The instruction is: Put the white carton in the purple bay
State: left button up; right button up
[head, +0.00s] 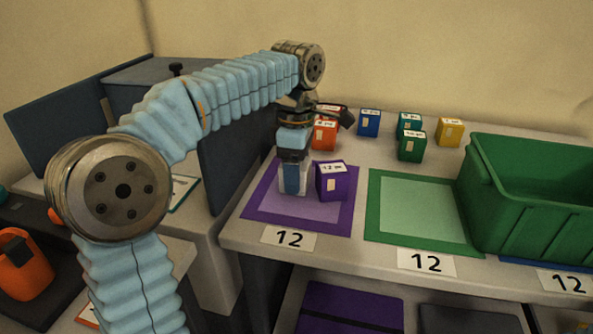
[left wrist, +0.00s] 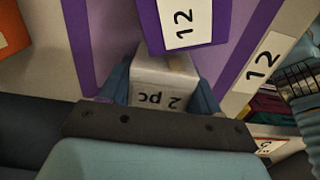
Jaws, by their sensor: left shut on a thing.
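The white carton (head: 303,183) is held in my left gripper (head: 292,176), over the left part of the purple bay (head: 262,214). Its lower end is at or just above the mat; I cannot tell whether it touches. In the left wrist view the white carton (left wrist: 165,72), labelled "2 pc", sits between the two blue fingertips of the left gripper (left wrist: 162,90). A purple carton (head: 332,184) stands in the same bay, close to its right; it also shows in the left wrist view (left wrist: 150,28). My right gripper is not in view.
A green bay (head: 385,225) lies to the right, bare, with a green crate (head: 525,215) beyond it. Several cartons, including a blue one (head: 369,123) and a yellow one (head: 450,132), stand at the back. A dark panel (head: 225,165) rises left of the bay.

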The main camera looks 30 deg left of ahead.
pick_arm(q)
jog(key=shift+f, duration=0.1)
jog(key=o, duration=1.1)
notch_tip(320, 180, up, 12)
jog(key=shift+r+p, duration=0.1)
jog(key=shift+p, duration=0.2)
